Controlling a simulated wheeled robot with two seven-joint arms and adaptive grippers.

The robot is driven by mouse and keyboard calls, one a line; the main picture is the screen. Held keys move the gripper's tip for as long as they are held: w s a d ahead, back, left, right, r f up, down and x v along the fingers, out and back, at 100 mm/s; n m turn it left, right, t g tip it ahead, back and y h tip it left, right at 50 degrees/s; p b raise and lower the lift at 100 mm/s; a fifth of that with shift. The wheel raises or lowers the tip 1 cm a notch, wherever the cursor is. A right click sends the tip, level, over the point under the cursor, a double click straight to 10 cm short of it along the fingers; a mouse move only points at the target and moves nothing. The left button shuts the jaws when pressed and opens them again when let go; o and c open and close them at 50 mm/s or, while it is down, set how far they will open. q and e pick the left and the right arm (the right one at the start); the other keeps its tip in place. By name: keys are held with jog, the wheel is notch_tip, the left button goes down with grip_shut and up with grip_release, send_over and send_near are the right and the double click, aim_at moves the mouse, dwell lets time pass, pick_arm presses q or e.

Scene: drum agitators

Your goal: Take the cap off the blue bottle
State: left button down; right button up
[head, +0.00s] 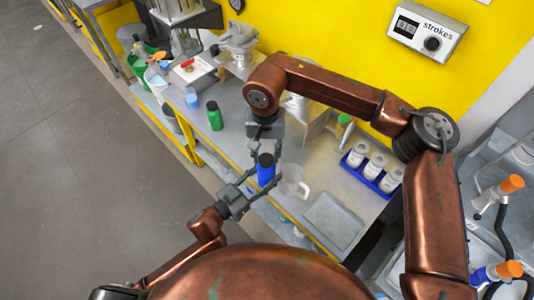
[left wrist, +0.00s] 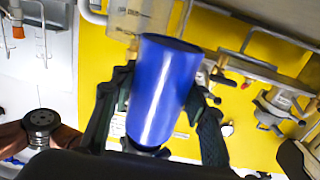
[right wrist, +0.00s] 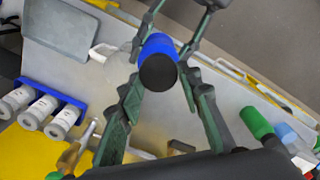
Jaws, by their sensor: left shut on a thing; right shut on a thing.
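The blue bottle (head: 266,174) is upright between my two grippers near the bench's front edge. Its black cap (right wrist: 158,72) faces the right wrist camera. My left gripper (head: 265,179) is shut around the blue body; its fingers lie on both sides of the bottle (left wrist: 163,92) in the left wrist view. My right gripper (head: 265,151) comes from above and is shut on the cap, with a finger on either side in the right wrist view. Whether the cap has turned or lifted cannot be told. The cap's seam is hidden.
A green bottle (head: 214,116) and a light blue cup (head: 191,98) stand left on the bench. A clear jug (head: 291,183) is just right of the blue bottle. A blue rack (head: 364,178) of white containers and a grey plate (head: 333,221) lie further right.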

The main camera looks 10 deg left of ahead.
jog(key=n, duration=0.5)
jog(key=shift+w+a+r, duration=0.1)
jog(key=shift+w+a, duration=0.05)
jog(key=shift+w, duration=0.05)
jog(key=o, duration=1.3)
jog(key=shift+s, duration=0.15)
